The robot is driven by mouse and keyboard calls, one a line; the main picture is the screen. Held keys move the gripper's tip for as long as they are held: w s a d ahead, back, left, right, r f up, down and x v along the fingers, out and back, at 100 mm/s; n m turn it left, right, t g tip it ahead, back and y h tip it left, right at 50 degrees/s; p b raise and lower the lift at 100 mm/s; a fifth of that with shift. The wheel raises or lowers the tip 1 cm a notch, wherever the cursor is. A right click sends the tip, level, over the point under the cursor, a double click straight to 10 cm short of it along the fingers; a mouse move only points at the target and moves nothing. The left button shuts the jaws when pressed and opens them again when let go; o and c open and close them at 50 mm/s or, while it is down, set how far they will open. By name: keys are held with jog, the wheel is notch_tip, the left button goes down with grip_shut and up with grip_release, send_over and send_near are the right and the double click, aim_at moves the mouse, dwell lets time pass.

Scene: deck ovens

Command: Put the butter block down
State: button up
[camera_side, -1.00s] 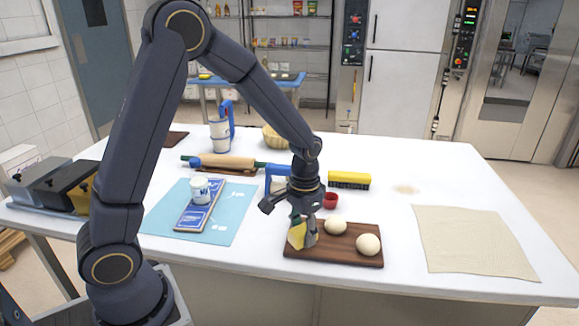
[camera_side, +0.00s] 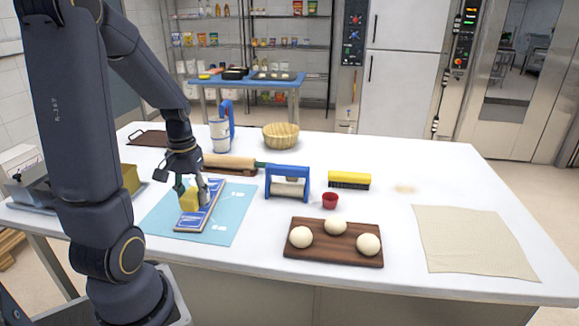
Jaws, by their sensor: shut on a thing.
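The yellow butter block (camera_side: 189,200) is between the fingers of my gripper (camera_side: 190,190), which is shut on it. It is over the left part of the blue-and-white board (camera_side: 208,213), which lies on a light blue mat (camera_side: 232,212). I cannot tell whether the block touches the board or hangs just above it. The small white tub seen earlier on this board is mostly or wholly hidden by my gripper.
A dark wooden board (camera_side: 310,257) holds three dough balls. A blue-framed roller tool (camera_side: 288,184), red cup (camera_side: 330,201), yellow brush (camera_side: 348,180), rolling pin (camera_side: 230,162) and beige cloth (camera_side: 470,240) lie around.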

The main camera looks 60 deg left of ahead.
jog(key=w+a+f, duration=0.4)
jog(key=w, duration=0.2)
send_over(224, 215)
notch_tip(224, 215, down, 5)
jog(key=shift+s+d+r, duration=0.1)
jog(key=shift+d+r, duration=0.05)
jog(key=shift+f, duration=1.65)
jog(key=shift+f, duration=0.1)
jog(key=o, duration=0.9)
jog(key=shift+f, duration=0.1)
